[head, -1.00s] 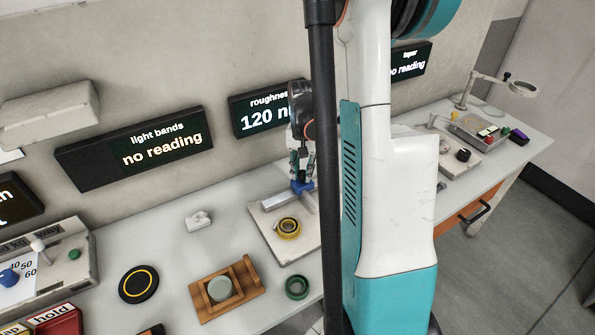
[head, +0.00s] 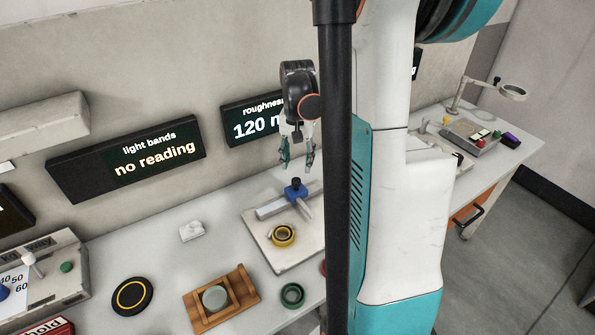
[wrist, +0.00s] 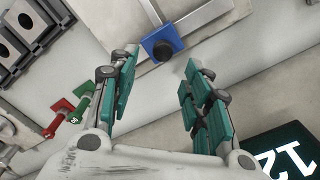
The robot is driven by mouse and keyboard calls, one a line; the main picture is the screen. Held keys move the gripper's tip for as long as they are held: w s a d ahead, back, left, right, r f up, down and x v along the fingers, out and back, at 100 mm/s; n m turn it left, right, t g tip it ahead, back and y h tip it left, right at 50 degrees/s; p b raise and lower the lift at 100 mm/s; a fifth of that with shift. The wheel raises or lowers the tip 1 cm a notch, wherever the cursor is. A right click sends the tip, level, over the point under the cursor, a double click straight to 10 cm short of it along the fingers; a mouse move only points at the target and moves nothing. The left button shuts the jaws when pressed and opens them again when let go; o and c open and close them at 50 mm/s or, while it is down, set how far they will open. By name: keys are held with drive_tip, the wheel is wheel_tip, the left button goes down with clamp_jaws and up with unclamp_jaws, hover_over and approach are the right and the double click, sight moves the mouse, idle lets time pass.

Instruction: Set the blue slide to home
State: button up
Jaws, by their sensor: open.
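The blue slide (head: 294,194) with a black knob on top sits on a grey metal rail (head: 270,211) at the back of a pale plate (head: 262,238). In the wrist view the blue slide (wrist: 170,38) shows at top centre, on the rail with a silver bar beside it. My gripper (head: 297,163) is open and empty, a little above the slide. In the wrist view its teal-padded fingers (wrist: 160,62) are spread apart, with the slide beyond and between their tips. No home mark can be made out.
A yellow-and-black ring (head: 283,236) lies on the same plate. A green ring (head: 292,295), a wooden holder (head: 244,290) and a black disc (head: 132,297) stand nearer on the bench. The roughness display (head: 252,121) is on the wall behind. My arm hides the bench to the right.

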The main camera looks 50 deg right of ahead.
drive_tip(key=shift+r, duration=2.6)
